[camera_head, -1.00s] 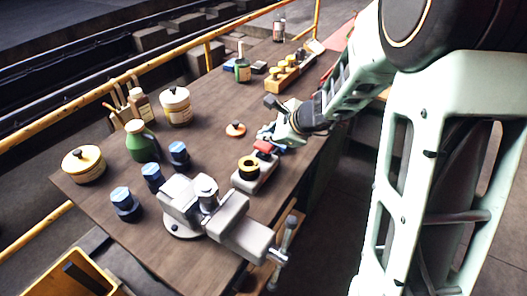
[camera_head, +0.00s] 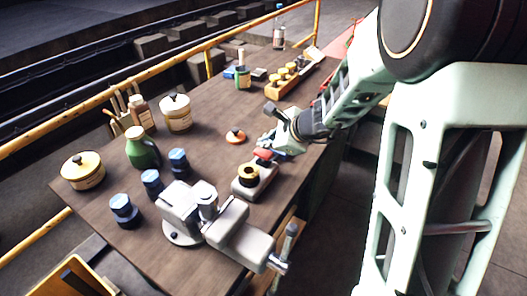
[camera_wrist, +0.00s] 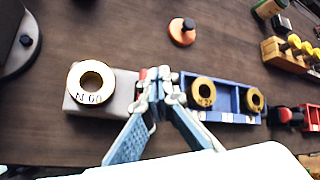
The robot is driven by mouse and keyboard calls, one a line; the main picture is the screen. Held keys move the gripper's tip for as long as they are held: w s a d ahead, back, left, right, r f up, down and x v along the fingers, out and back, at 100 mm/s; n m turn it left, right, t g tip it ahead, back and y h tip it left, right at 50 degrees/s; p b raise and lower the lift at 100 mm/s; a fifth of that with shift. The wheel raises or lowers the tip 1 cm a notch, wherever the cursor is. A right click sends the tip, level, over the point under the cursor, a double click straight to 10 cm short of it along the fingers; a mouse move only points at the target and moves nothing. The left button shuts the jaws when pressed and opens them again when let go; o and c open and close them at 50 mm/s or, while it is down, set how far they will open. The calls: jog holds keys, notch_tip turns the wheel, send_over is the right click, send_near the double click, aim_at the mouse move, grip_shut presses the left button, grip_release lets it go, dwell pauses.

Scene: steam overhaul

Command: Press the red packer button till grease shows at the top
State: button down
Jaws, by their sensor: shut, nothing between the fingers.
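The packer is a pale grey block (camera_wrist: 115,90) with a round brass-coloured ring marked "N 60" (camera_wrist: 91,83) at its left end in the wrist view. In the head view the packer (camera_head: 257,185) lies near the bench's right edge. Its red button (camera_head: 263,154) is partly covered by my gripper (camera_head: 266,145). In the wrist view my gripper (camera_wrist: 153,90) is shut and empty, its tips at the packer's right end, with a little red (camera_wrist: 142,74) beside them. I cannot tell whether the tips touch the button. The ring's hole looks dark; I see no clear grease.
A blue tray (camera_wrist: 230,84) with brass rings lies close right of my gripper in the wrist view. A grey vice (camera_head: 225,225), blue-capped pots, a green jug (camera_head: 141,150) and an orange-based knob (camera_head: 236,136) stand on the wooden bench. The middle is mostly clear.

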aim_at(263, 152)
jog(key=shift+f, duration=0.1)
dwell(0.4)
jog(key=shift+f+b, duration=0.35)
jog(key=shift+b, duration=0.3)
jog(key=shift+s+f+b, duration=0.1)
jog(key=shift+f+b, duration=1)
jog(key=shift+b, duration=0.05)
dwell(0.8)
dwell(0.3)
jog(key=shift+r+p, duration=1.25)
jog(key=shift+r, duration=0.25)
jog(key=shift+r, duration=0.1)
notch_tip(263, 152, up, 5)
jog(key=p, duration=0.4)
dwell(1.4)
